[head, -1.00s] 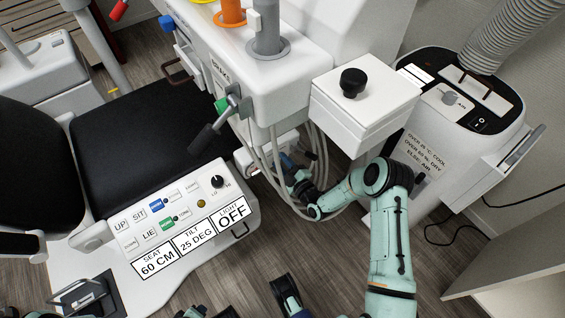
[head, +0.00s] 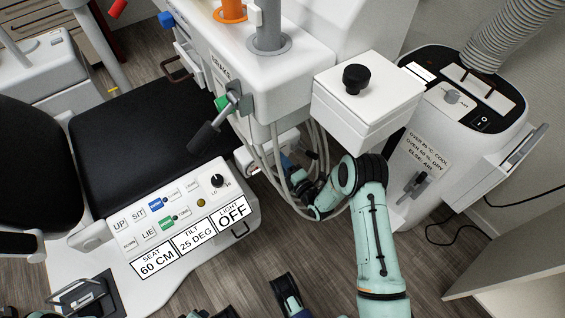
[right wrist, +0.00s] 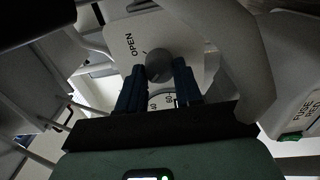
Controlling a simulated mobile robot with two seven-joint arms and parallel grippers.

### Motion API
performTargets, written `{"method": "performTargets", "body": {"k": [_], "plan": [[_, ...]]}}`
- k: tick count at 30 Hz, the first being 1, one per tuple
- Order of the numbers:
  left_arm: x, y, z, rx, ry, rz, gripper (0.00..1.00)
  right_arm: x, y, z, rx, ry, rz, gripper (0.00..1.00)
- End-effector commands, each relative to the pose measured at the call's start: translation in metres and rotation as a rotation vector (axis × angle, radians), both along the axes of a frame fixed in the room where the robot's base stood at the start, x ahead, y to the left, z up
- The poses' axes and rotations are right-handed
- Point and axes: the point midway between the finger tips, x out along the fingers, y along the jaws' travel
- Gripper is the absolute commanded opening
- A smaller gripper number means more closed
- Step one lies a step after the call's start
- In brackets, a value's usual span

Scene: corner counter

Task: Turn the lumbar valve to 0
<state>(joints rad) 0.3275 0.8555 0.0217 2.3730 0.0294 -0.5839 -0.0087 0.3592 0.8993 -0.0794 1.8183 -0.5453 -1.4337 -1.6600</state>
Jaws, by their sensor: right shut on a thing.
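A round grey valve knob (right wrist: 159,66) sits on a pale plate in the right wrist view, with the word OPEN and some numbers printed around it. The numbers are partly hidden by my fingers. My right gripper (right wrist: 160,84) is shut on this knob, one dark blue finger on each side. In the head view my right gripper (head: 288,163) is low beside the white unit, partly behind hoses, and the knob is hidden there.
Several pale hoses (head: 272,165) hang close around my right wrist. A white box with a black knob (head: 356,79) juts out above my right arm. The chair's control panel (head: 180,215) is at the left, and a white air unit (head: 425,150) is at the right.

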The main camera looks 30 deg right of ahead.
Motion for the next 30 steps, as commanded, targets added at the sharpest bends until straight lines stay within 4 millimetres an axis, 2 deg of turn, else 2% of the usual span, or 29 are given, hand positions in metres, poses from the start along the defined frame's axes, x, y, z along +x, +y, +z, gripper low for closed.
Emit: {"method": "performTargets", "body": {"k": [16, 17, 19, 30], "plan": [[-0.0007, 0.0001, -0.0006, 0.000, 0.002, 0.000, 0.43, -0.0007, -0.0030, -0.0004, -0.030, -0.001, -0.006, 0.04], [-0.0007, 0.0001, -0.0006, 0.000, 0.002, 0.001, 0.43, -0.0007, -0.0030, -0.0003, -0.029, -0.001, -0.006, 0.38], [-0.0006, 0.0000, -0.0006, 0.000, 0.002, 0.000, 0.43, -0.0006, -0.0027, -0.0003, -0.029, -0.001, -0.005, 0.60], [0.0010, -0.0002, 0.0015, 0.000, -0.004, -0.001, 0.43, -0.0043, -0.0014, 0.0000, -0.026, -0.001, -0.002, 0.60]]}}
